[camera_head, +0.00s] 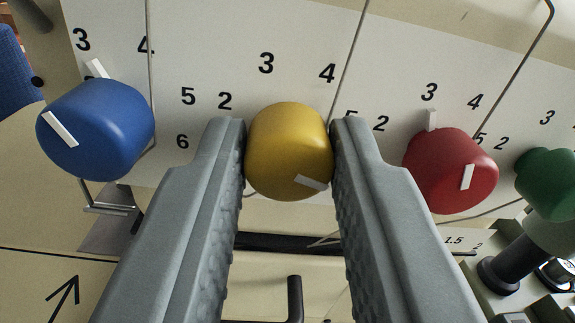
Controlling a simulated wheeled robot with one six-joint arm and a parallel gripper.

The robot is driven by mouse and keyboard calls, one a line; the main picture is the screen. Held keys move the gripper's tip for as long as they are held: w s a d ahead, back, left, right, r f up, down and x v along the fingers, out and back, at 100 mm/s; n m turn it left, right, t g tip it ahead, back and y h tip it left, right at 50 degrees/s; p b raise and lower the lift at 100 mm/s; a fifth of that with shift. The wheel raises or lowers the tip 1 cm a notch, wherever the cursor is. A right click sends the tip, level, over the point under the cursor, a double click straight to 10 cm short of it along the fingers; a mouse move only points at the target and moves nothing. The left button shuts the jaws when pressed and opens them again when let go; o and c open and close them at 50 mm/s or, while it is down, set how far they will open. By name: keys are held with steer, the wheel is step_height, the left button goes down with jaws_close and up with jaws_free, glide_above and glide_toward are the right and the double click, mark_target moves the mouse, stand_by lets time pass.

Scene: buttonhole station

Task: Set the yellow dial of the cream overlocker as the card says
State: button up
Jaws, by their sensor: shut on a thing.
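The yellow dial (288,145) sits on the pale panel of the cream overlocker (190,35), just above the middle of the view. A white mark on its front face points to the lower right. The numbers 2, 3 and 4 show around its upper side, and a 5 at its upper right is partly hidden by my right finger. My gripper (288,150) is shut on the yellow dial, one grey finger on each side of it. The fingers hide the panel low on both sides. The card does not show in this view.
A blue dial (105,125) stands to the left, a red dial (450,165) close to the right finger, and a green dial (550,180) at the right edge. A dark upright rod (295,300) and metal parts lie below.

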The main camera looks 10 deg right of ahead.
steer(key=n, duration=1.4)
steer(key=shift+f+y, duration=0.1)
steer(key=shift+y, duration=0.2)
steer(key=n, duration=0.6)
steer(key=shift+n, duration=0.3)
steer(key=n, duration=0.6)
steer(key=shift+f+y, duration=0.1)
steer(key=shift+y, duration=0.2)
steer(key=shift+n, duration=0.4)
steer(key=o, duration=1)
steer(key=shift+s, duration=0.1)
